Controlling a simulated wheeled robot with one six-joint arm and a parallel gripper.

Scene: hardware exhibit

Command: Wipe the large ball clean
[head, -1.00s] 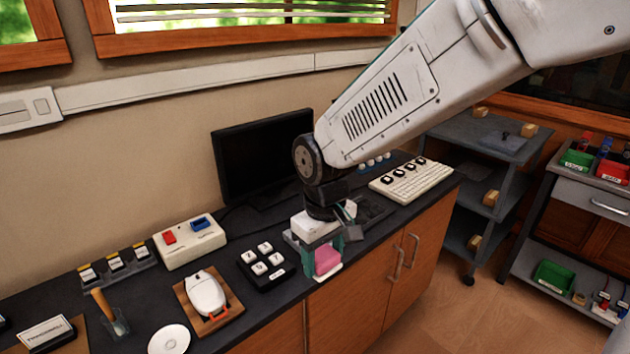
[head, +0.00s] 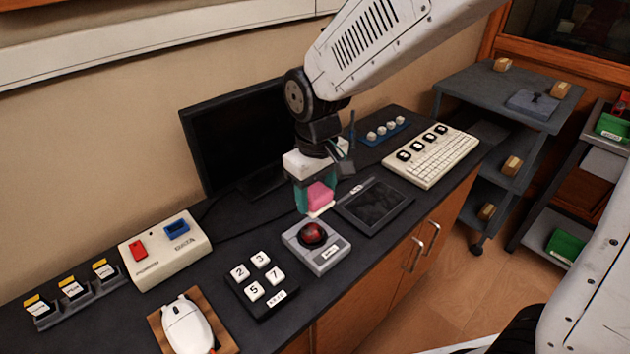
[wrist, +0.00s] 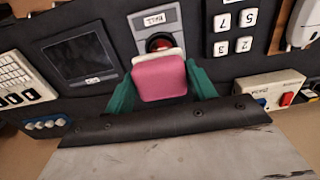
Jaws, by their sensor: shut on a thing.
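The large ball (head: 313,233) is dark red with darker patches and sits in a grey trackball base (head: 325,255) on the dark bench. In the wrist view the ball (wrist: 159,43) shows just beyond the held block, partly hidden by it. My gripper (head: 316,193) has green fingers and is shut on a pink sponge (head: 321,193) with a pale lower layer. The sponge (wrist: 160,78) also shows between the fingers in the wrist view. It is held above and slightly behind the ball; whether it touches the ball cannot be told.
A drawing tablet (head: 373,205) lies right of the base, with a keyboard (head: 430,157) beyond. A number keypad (head: 262,283) is at left front, near a mouse (head: 187,325) and a two-button box (head: 165,250). A monitor (head: 238,140) stands behind my gripper.

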